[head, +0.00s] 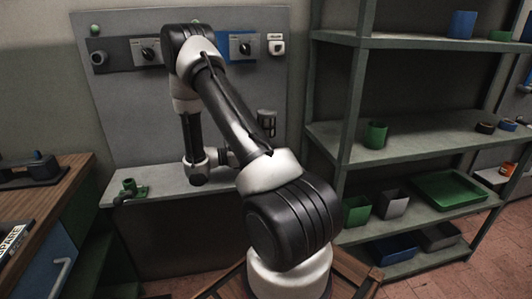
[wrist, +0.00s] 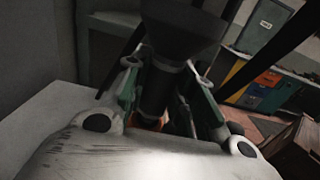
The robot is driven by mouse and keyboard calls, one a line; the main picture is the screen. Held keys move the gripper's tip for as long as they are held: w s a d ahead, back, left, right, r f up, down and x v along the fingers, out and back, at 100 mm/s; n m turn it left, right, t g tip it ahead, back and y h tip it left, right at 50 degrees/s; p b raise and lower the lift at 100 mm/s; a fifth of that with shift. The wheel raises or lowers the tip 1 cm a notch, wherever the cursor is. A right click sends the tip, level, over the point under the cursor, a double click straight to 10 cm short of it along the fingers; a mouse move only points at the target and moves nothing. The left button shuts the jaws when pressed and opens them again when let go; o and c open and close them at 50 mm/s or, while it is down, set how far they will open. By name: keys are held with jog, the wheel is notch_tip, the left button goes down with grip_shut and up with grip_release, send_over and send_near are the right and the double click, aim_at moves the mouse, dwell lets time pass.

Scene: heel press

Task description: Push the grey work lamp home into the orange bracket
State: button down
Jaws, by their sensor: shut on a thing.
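The work lamp (wrist: 160,85) is dark grey, with a wide flared head at the top and a narrower body below. In the wrist view its body stands between the fingers of my gripper (wrist: 160,108), which is shut on it. A small orange patch of the bracket (wrist: 149,122) shows low beside the lamp's body. The rest of the bracket is hidden, and I cannot tell how deep the lamp sits. In the head view my gripper (head: 228,157) is low before the grey panel, partly behind my forearm. A dark upright thing (head: 266,122) beyond it appears to be the lamp's head.
A grey ledge (head: 160,190) runs below the panel, with a green fixture (head: 130,188) at its left. Knob boxes (head: 146,52) are mounted higher on the panel. A shelf rack (head: 345,130) with bins stands right, and a wooden bench (head: 60,190) stands left.

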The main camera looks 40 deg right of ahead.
jog(key=shift+f, duration=0.65)
jog(key=c, duration=1.1)
grip_release()
jog(key=shift+a, duration=0.1)
jog(key=v, duration=1.1)
jog(key=shift+w+a+f, duration=0.1)
jog(key=shift+w+a, duration=0.2)
jog(key=shift+w, duration=0.05)
jog(key=s+r+m+y, duration=0.4)
jog(key=s+r+y, duration=0.1)
jog(key=r, duration=0.5)
jog(key=s+a+r+m+t+y, duration=0.2)
jog(key=s+a+r+t+y, duration=0.1)
jog(key=s+a+r+t, duration=0.1)
jog(key=s+a+r+m+t+y, duration=0.3)
jog(key=s+a+r+t+y, duration=0.1)
jog(key=s, duration=0.3)
jog(key=s+a+r+m+t+y, duration=0.2)
jog(key=s+a+r+t+y, duration=0.1)
jog(key=s+a+r+t, duration=0.1)
jog(key=shift+s+a+r+m+t, duration=0.1)
jog(key=shift+s+a+m+t, duration=0.05)
jog(key=shift+s+t, duration=0.35)
jog(key=shift+s+a+r+m+t, duration=0.1)
jog(key=shift+s+a+m+t, duration=0.15)
jog(key=shift+s, duration=0.35)
